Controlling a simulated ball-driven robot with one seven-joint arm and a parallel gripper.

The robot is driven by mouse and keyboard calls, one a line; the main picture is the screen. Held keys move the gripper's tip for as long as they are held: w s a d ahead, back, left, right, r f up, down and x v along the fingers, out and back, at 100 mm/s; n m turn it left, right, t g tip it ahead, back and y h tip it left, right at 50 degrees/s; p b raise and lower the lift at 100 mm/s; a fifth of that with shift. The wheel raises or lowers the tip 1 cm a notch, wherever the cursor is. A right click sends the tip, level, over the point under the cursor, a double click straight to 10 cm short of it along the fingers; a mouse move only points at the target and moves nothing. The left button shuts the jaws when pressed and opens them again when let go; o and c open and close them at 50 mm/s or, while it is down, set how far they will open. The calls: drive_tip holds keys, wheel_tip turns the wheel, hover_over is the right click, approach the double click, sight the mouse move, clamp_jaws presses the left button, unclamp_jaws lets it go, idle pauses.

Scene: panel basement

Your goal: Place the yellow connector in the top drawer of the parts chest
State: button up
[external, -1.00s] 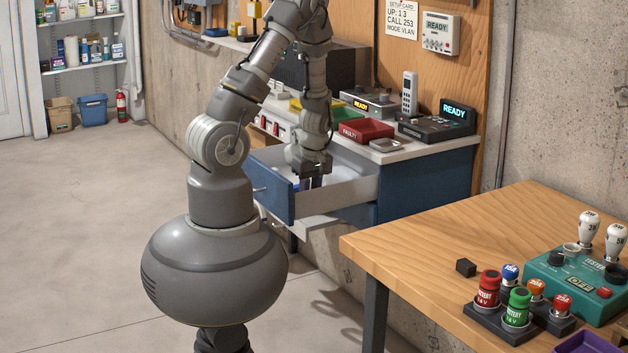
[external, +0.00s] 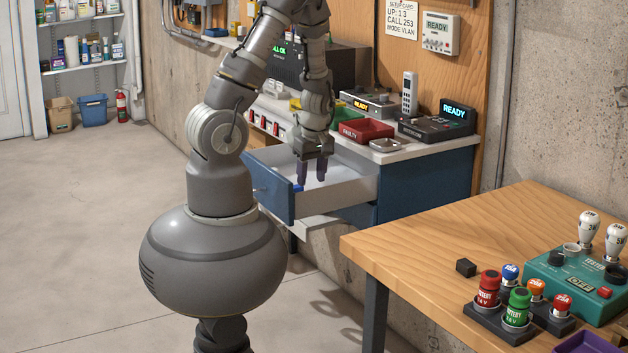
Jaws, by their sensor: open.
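The parts chest (external: 428,182) is the blue unit under the white worktop. Its top drawer (external: 335,197) is pulled out, with a blue front and pale walls. My gripper (external: 311,181) is open above the drawer, its two dark fingers pointing down and apart. I see nothing between the fingers. A small blue item (external: 298,187) shows at the drawer's front end, beside the left finger. I cannot make out the yellow connector; the near drawer wall hides part of the drawer floor.
The worktop above holds a red tray (external: 366,131), a small metal dish (external: 386,145) and a console (external: 437,123) reading READY. A wooden table (external: 420,235) at front right carries colored batteries, bulbs and a green tester (external: 575,275). The floor at left is clear.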

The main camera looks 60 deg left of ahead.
drive_tip(key=w+d+r+m+t+p, duration=0.1)
drive_tip(key=w+d+r+m+t, duration=0.15)
drive_tip(key=w+r, duration=0.65)
drive_tip(key=w+d+r+m+t+p, duration=0.1)
drive_tip(key=w+d+r+m+t, duration=0.2)
drive_tip(key=r, duration=1.3)
drive_tip(key=w+d+r+m+t+p, duration=0.1)
drive_tip(key=w+r+m+t, duration=0.4)
drive_tip(key=r, duration=0.7)
drive_tip(key=s+d+r+m+t, duration=0.1)
drive_tip(key=s+d+r+m, duration=0.1)
drive_tip(key=r, duration=0.9)
drive_tip(key=s+d+r+m+t+h, duration=0.1)
drive_tip(key=s+d+r+m+t, duration=0.1)
drive_tip(key=r, duration=0.9)
drive_tip(key=s+d+r+m+t, duration=0.2)
drive_tip(key=s+d+r+m, duration=0.1)
drive_tip(key=r, duration=0.8)
drive_tip(key=shift+h, duration=0.4)
drive_tip(key=shift+m, duration=0.25)
